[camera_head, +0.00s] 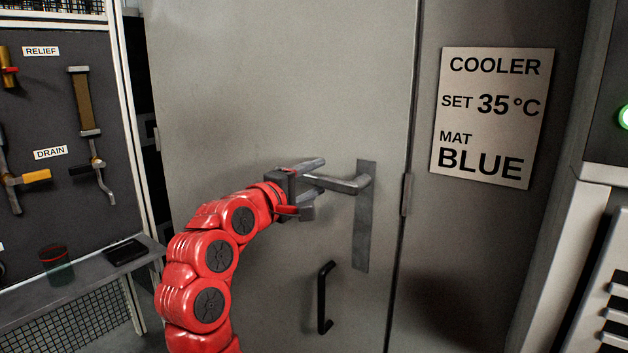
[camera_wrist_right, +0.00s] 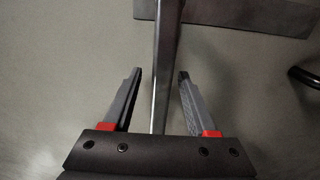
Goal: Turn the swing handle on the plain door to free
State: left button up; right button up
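The plain grey door (camera_head: 270,90) carries a metal swing handle (camera_head: 345,185) on a tall plate (camera_head: 363,235). The handle's lever points left from the plate, nearly level. My right gripper (camera_head: 312,187) reaches it from the left, one finger above the lever and one below. In the right wrist view the lever (camera_wrist_right: 164,80) runs between the two open fingers of the gripper (camera_wrist_right: 160,74). Gaps show on both sides of it, the narrower one at the right finger. The lever's free end is hidden by the gripper body. My left gripper is not in view.
A black pull handle (camera_head: 323,298) is on the door below the lever. A sign (camera_head: 492,118) reading COOLER SET 35°C MAT BLUE hangs to the right. At left are a tool board (camera_head: 50,110) and a shelf (camera_head: 95,278) with a cup (camera_head: 56,265) and a dark flat object (camera_head: 126,252).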

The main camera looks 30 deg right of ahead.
jog(key=v, duration=1.7)
jog(key=shift+a+b, duration=0.2)
jog(key=shift+b, duration=0.25)
